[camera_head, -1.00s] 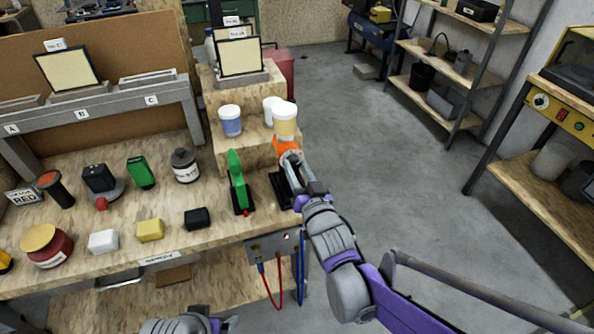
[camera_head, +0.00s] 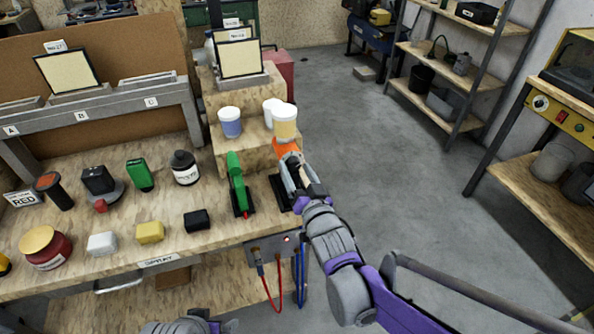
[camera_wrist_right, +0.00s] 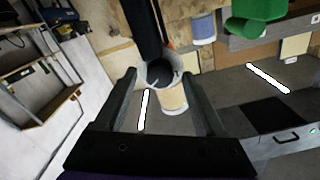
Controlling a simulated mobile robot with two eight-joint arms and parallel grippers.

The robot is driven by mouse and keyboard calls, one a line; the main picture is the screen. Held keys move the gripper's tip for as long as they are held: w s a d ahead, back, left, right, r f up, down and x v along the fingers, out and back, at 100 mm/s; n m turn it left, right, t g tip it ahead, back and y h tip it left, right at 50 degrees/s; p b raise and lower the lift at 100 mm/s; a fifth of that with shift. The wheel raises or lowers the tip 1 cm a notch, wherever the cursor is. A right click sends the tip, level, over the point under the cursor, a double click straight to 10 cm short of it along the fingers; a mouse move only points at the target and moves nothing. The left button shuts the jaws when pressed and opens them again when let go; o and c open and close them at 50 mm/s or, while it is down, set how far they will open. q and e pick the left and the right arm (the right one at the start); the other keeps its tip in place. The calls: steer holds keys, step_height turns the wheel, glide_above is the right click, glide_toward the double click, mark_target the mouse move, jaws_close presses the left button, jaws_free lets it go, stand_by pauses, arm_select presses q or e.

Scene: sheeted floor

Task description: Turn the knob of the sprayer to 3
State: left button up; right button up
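An orange sprayer (camera_head: 286,149) with a cream cup (camera_head: 285,124) stands at the right end of the workbench. A green sprayer (camera_head: 237,185) stands upright left of it. My right gripper (camera_head: 294,176) is at the orange sprayer and hides much of its lower part. In the right wrist view, the gripper's fingers (camera_wrist_right: 160,78) are apart, on either side of a grey round knob-like part (camera_wrist_right: 160,72). The cream cup (camera_wrist_right: 172,100) shows behind it. No number on the knob is readable. Part of my left arm shows at the bottom edge; its fingers are not clear.
A blue-labelled cup (camera_head: 230,123) and a white cup (camera_head: 270,112) stand on the raised wooden block. A metal panel (camera_head: 268,250) with cables is at the bench front.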

steer(key=v, duration=1)
steer(key=shift+s+d, duration=0.15)
steer(key=shift+s, duration=0.25)
steer(key=s+d+f+g+h+p, duration=0.4)
steer(key=s+d+g+h+p, duration=0.15)
steer(key=d, duration=0.45)
steer(key=s+d+f+g+p, duration=0.1)
steer(key=s+d+g, duration=0.1)
steer(key=s, duration=0.4)
steer(key=s+d+f+g+p, duration=0.1)
steer(key=s+d+g, duration=0.1)
steer(key=s+g, duration=0.2)
steer(key=shift+s+n+p, duration=0.4)
steer(key=shift+s, duration=0.8)
